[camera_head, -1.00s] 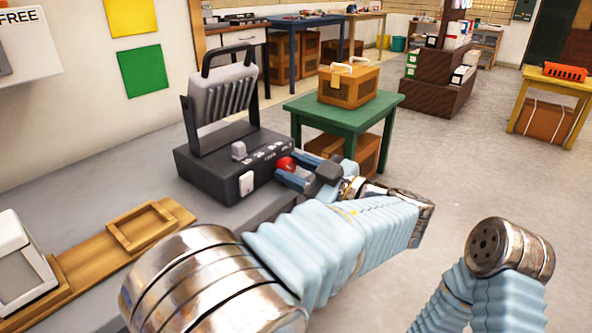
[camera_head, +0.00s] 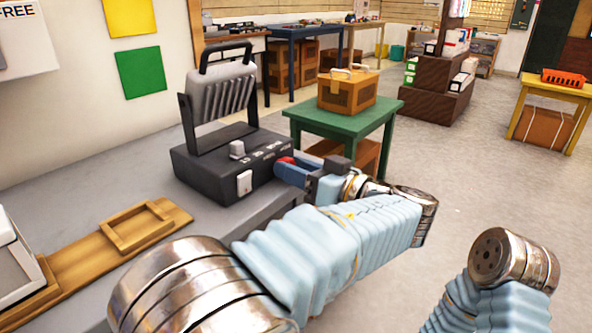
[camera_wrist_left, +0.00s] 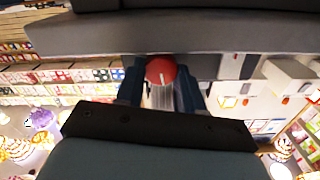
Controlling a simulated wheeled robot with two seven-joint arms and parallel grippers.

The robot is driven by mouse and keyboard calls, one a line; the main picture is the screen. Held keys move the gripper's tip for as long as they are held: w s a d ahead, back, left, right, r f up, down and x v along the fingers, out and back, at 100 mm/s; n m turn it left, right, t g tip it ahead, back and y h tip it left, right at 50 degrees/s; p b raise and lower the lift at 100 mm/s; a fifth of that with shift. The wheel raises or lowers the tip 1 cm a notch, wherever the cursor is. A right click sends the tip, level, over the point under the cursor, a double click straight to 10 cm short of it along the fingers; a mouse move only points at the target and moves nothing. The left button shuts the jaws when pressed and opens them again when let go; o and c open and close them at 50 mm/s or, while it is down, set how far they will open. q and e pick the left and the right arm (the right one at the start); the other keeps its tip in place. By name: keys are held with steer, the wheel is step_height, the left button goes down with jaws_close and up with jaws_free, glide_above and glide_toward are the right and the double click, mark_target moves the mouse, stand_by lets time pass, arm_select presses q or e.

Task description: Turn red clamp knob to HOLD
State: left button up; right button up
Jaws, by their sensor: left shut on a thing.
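The red clamp knob (camera_wrist_left: 160,71) shows in the left wrist view with a white pointer line, which stands close to upright in that picture. It is on the front right of a dark grey machine (camera_head: 215,175) with a raised ribbed lid (camera_head: 222,103). My left gripper (camera_head: 286,166) is shut on the knob, with one blue finger on each side of it; it also shows in the left wrist view (camera_wrist_left: 160,84). In the head view the fingers hide most of the knob, and the panel labels are too small to read. My right gripper is out of view.
The machine stands on a grey bench (camera_head: 75,195) with a wooden board (camera_head: 100,255) and a white device (camera_head: 15,265) to its left. A green table (camera_head: 345,122) with a wooden box (camera_head: 345,92) stands behind my left gripper. Floor at right is clear.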

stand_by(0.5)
arm_select(q)
steer(key=o, duration=0.8)
steer(key=shift+c, duration=0.2)
steer(key=v, duration=1.4)
